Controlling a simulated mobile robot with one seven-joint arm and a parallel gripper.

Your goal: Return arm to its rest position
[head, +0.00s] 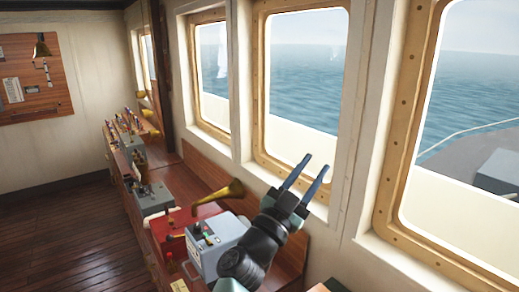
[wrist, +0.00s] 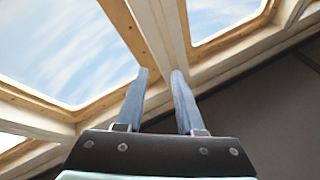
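My gripper (head: 311,170) is raised in front of the windows, above the right part of the console, in the head view. Its two blue fingers point up and stand apart with nothing between them. In the wrist view the gripper (wrist: 160,75) is also open and empty. The fingers there point up toward the window frames and the dark ceiling. My black arm comes up from the bottom of the head view and hides part of the console behind it.
A wooden console (head: 181,190) runs along the window wall. On it are a grey control box (head: 216,247), a red box (head: 170,234) and a brass horn (head: 220,196). A window (head: 300,80) is close behind my gripper. The wooden floor (head: 60,235) at left is clear.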

